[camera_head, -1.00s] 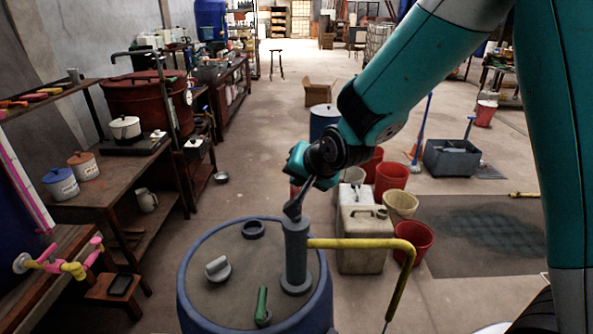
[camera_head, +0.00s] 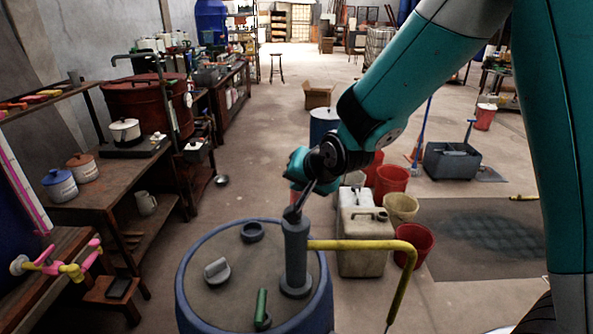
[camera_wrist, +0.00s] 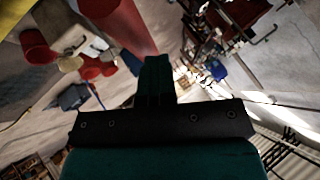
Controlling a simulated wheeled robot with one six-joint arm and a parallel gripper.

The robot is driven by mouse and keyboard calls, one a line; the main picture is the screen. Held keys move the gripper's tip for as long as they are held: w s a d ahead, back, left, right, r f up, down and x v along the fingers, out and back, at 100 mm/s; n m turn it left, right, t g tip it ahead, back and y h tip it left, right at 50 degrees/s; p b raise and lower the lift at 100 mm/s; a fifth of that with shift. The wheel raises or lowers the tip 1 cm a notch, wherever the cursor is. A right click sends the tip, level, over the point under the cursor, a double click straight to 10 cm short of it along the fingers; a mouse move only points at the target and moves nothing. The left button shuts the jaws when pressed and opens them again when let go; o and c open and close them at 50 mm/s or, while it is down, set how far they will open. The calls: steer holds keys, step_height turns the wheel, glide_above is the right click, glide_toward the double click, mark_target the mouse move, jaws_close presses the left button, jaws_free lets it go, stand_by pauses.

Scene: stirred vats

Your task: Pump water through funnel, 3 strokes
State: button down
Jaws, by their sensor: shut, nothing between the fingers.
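A hand pump (camera_head: 296,257) with an upright grey cylinder stands on a blue drum (camera_head: 181,290). Its yellow spout pipe (camera_head: 365,244) runs right and bends down past the drum. My gripper (camera_head: 303,201) is at the top of the pump cylinder, its dark fingers slanting down toward it. I cannot tell whether they touch the pump handle. In the wrist view the fingers (camera_wrist: 157,72) are together with nothing between them. A green-handled thing (camera_head: 262,309), a grey cap (camera_head: 217,271) and a dark ring (camera_head: 252,232) are on the lid. I cannot make out a funnel.
A beige jerrycan (camera_head: 361,243), red buckets (camera_head: 391,182) and a cream bucket (camera_head: 401,208) stand behind the pump. A dark mat (camera_head: 482,245) lies on the right. A workbench (camera_head: 105,185) with pots lines the left.

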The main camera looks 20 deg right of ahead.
steer(key=shift+s+f+b, duration=0.1)
steer(key=shift+f+b, duration=0.75)
steer(key=shift+f, duration=0.25)
stand_by(0.5)
steer(key=shift+r+p, duration=2.95)
steer(key=shift+r, duration=1.1)
step_height(320, 180, up, 6)
steer(key=p, duration=0.4)
glide_above(299, 193)
